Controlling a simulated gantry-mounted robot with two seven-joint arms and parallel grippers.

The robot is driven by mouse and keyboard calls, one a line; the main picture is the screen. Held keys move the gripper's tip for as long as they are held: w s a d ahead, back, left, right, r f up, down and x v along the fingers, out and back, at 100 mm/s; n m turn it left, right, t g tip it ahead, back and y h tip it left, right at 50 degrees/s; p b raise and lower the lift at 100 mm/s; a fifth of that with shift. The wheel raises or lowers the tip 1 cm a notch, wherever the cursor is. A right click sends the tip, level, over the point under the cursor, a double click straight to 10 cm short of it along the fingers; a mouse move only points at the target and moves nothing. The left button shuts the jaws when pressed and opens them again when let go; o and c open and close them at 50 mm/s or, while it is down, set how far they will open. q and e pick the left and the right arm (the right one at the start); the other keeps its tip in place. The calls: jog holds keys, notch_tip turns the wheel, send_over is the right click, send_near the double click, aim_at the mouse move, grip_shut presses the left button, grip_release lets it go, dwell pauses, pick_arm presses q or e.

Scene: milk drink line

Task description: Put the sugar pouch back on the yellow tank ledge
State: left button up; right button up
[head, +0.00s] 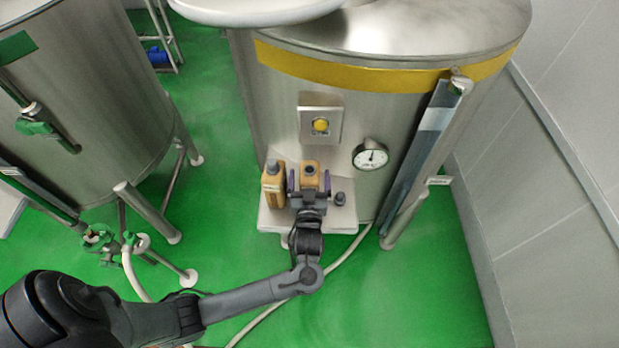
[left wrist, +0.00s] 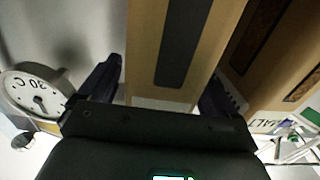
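My left gripper (head: 309,183) is around this pouch, one finger on each side, with narrow gaps visible. In the left wrist view the pouch (left wrist: 148,50), with a dark stripe, stands between the open fingers (left wrist: 165,92). I cannot read its name, so I cannot confirm it is the sugar. My right gripper is not in view.
A small dark knob-like object (head: 341,198) is on the right. A gauge (head: 370,154) and yellow button (head: 321,125) are above.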

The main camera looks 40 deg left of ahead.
pick_arm(q)
jog(key=shift+r, duration=0.15)
jog(key=shift+r, duration=0.15)
jog(key=b+v, duration=0.2)
jog(key=v, duration=1)
jog(key=s+d+f+m+g+h, duration=0.2)
jog(key=d+f+m+g+h, duration=0.3)
jog(key=h, duration=0.6)
jog(key=s+a+f+m+g, duration=0.1)
jog(key=s+m+g, duration=0.4)
jog(key=s, duration=0.8)
jog(key=shift+s+a+h, duration=0.2)
jog(key=shift+a+h, duration=0.2)
jog(key=shift+a, duration=0.05)
